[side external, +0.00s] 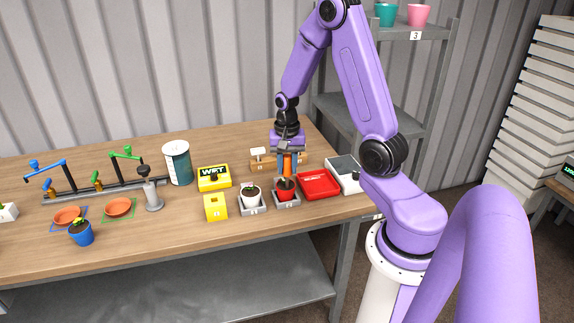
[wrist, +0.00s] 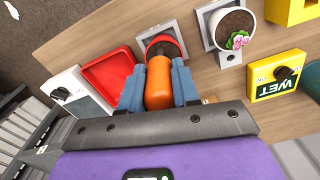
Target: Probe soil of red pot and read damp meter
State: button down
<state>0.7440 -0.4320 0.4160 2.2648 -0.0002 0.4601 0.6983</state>
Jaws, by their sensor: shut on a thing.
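My gripper (side external: 288,168) is shut on an orange probe handle (wrist: 159,88), which stands between its two blue-grey fingers in the wrist view. The gripper and probe are right above the red pot (side external: 287,197), which sits on a grey square stand and holds dark soil. In the wrist view the red pot (wrist: 150,41) is partly behind the handle. The probe's tip is hidden, so I cannot tell whether it is in the soil. The yellow damp meter (side external: 214,182) behind the pots shows the word WET; it also shows in the wrist view (wrist: 285,80).
A white pot (side external: 251,198) with a flowering plant stands left of the red pot. A red tray (side external: 319,185) and a white device (side external: 344,172) are to the right. A yellow block (side external: 215,208) is at the left. The bench front is fairly clear.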

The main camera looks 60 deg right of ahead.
jog(key=shift+r, duration=3.45)
